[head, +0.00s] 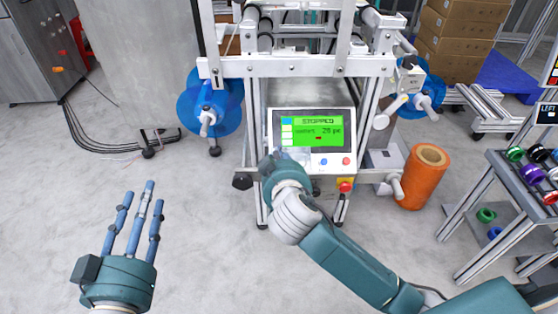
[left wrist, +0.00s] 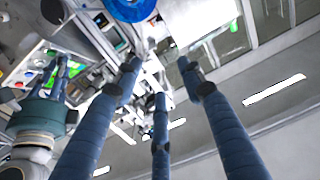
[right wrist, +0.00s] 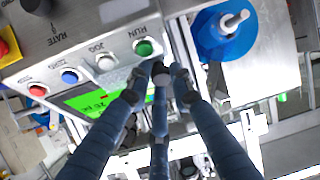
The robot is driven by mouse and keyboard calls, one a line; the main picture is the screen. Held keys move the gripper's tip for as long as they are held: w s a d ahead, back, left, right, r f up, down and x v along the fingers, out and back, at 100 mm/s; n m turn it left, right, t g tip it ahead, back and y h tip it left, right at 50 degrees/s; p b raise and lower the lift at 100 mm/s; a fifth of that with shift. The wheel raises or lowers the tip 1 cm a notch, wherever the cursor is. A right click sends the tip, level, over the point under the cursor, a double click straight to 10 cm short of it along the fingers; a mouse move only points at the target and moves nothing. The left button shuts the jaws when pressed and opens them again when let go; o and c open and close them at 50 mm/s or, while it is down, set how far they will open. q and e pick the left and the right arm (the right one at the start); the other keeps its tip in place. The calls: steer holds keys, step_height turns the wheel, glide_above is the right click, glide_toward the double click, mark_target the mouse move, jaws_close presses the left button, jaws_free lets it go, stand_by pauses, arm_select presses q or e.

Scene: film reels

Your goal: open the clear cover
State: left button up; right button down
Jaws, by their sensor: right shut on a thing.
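The clear cover (head: 297,153) shows as a faint, see-through shape at the lower left of the control panel, just under the green screen. My right gripper (head: 275,160) is at its left side, shut on it, and hides part of it. In the right wrist view the fingertips (right wrist: 160,75) are close together beside the green RUN button (right wrist: 144,47); the cover's outline is hard to make out there. My left gripper (head: 142,205) is open and empty, fingers spread, well left of the machine. Its spread fingers also show in the left wrist view (left wrist: 158,85).
The panel screen (head: 310,127) reads STOPPED. White, blue and red buttons (head: 346,161) and a red knob (head: 345,186) are close to the right hand. Blue reels (head: 222,108) flank the machine. An orange roll (head: 424,178) and a rack (head: 505,170) stand right.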

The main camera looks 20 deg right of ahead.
steer(key=shift+w+r+p, duration=0.75)
steer(key=shift+w+r, duration=0.1)
steer(key=shift+r, duration=0.1)
arm_select(q)
steer(key=s+a+f+g, duration=0.1)
steer(key=f+g, duration=0.1)
steer(key=f, duration=0.3)
steer(key=s+a+f+g+y, duration=0.1)
steer(key=s+f+g, duration=0.1)
steer(key=f, duration=0.3)
steer(key=shift+f+g, duration=0.15)
steer(key=shift+g, duration=0.45)
steer(key=shift+a, duration=0.1)
arm_select(e)
steer(key=c, duration=1.6)
jaws_free()
steer(key=shift+o, duration=0.2)
steer(key=shift+d, duration=0.1)
steer(key=v, duration=1.2)
